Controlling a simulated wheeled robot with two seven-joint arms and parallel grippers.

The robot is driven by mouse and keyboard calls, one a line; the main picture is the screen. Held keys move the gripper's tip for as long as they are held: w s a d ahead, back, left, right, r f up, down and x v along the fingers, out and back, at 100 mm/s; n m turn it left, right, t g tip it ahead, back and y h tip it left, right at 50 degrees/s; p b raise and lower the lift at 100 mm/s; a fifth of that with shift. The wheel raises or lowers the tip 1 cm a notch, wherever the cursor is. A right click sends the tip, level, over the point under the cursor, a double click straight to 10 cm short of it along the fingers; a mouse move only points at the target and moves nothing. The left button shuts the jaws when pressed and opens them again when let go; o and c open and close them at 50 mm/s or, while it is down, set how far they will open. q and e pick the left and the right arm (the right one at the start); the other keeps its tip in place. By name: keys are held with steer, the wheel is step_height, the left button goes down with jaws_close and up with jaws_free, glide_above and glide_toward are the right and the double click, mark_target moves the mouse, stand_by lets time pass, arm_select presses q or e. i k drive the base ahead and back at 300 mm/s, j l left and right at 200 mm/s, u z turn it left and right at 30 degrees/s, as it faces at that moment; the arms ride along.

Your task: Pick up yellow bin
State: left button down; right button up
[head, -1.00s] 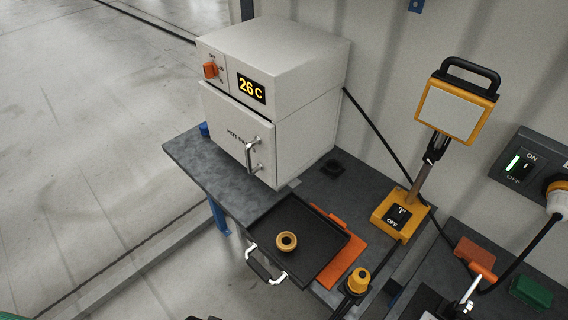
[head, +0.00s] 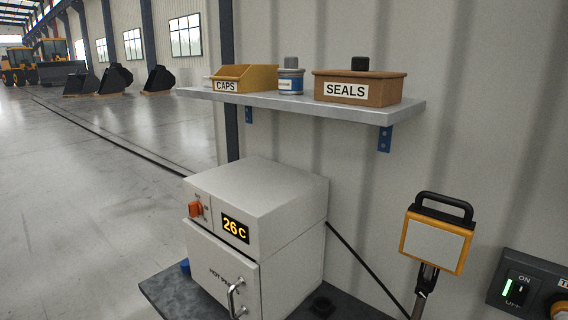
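A yellow bin (head: 258,76) labelled CAPS stands at the left part of a grey wall shelf (head: 300,104) in the head view. Its front is low and open, and what is inside is hidden. Neither of my grippers shows in the head view.
On the shelf, a grey and blue can (head: 291,80) stands beside the yellow bin, and a brown bin (head: 360,88) labelled SEALS is further right. Below are a grey oven (head: 260,215) reading 26 C and a yellow work lamp (head: 436,240). A bench (head: 165,295) carries the oven.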

mark_target(238, 78)
steer(key=j+z, duration=0.2)
steer(key=z, duration=0.2)
steer(key=i+j+z, duration=0.1)
steer(key=z, duration=0.3)
steer(key=j+z, duration=0.5)
steer(key=z, duration=0.35)
steer(key=k+j+z, duration=0.1)
steer(key=j, duration=0.3)
steer(key=k+j+z, duration=0.1)
steer(key=j, duration=0.3)
steer(key=k+j+z, duration=0.1)
steer(key=j, duration=0.25)
steer(key=k+j+z, duration=0.1)
steer(key=j, duration=0.25)
steer(key=k+j+z, duration=0.1)
steer(key=k+j, duration=0.15)
steer(key=k+j+z, duration=0.1)
steer(key=j, duration=0.35)
steer(key=k, duration=0.1)
